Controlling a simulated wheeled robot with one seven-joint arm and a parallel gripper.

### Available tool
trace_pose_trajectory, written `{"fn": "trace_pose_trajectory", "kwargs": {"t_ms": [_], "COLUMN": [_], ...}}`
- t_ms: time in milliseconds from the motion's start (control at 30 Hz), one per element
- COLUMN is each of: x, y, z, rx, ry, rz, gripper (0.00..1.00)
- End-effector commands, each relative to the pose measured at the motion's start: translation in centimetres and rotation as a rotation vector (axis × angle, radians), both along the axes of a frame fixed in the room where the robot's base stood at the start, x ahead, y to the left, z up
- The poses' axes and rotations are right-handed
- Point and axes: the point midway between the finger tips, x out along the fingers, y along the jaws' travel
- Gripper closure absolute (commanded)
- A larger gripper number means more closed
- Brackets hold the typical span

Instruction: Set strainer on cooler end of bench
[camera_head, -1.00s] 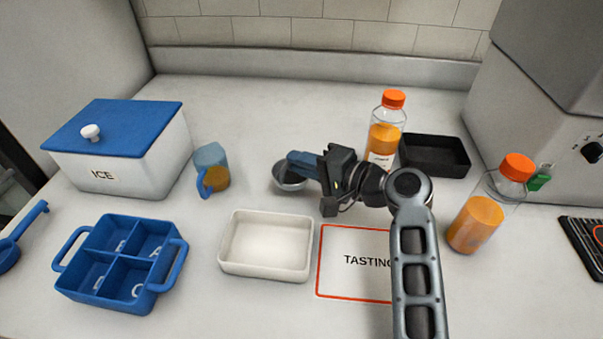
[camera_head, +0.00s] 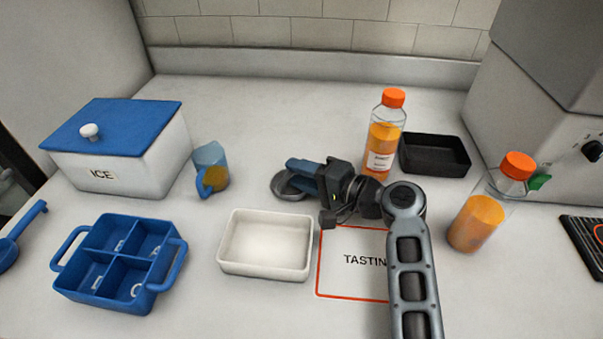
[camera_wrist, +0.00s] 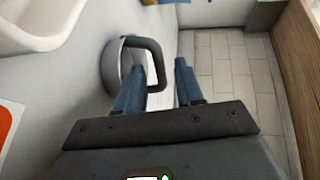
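The strainer, a small round grey metal bowl (camera_head: 290,186), is on the bench in the middle of the head view, right of the blue jug. The wrist view shows its bowl (camera_wrist: 112,66) and a dark looped handle (camera_wrist: 157,62). My gripper (camera_head: 292,174) is over the strainer, with its blue fingers pointing left and hiding part of it. In the wrist view my gripper (camera_wrist: 157,70) has its fingers apart, and the handle's outer bar shows between them with space on the right. The cooler, a white ICE box (camera_head: 150,170) with a blue lid, stands at the left.
A blue jug (camera_head: 211,168) stands between cooler and strainer. In front are a blue divided caddy (camera_head: 97,225), a white tray (camera_head: 225,245) and a TASTING mat (camera_head: 350,288). Juice bottles (camera_head: 383,140) (camera_head: 476,222) and a black tray (camera_head: 434,170) are right. The back bench is clear.

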Motion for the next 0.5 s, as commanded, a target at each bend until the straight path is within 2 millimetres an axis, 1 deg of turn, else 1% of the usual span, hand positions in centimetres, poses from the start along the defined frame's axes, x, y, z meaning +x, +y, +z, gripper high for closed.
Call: {"fn": "trace_pose_trajectory", "kwargs": {"t_ms": [200,367,500], "x": [-0.1,-1.3,-2.7], "y": [-0.2,-2.3,-4.9], "z": [0.4,1.0,1.6], "rx": [-0.001,-0.004,-0.002], "ry": [0.000,0.002,0.002], "rz": [0.000,-0.001,-0.002], "gripper": [0.63,0.63,0.63]}}
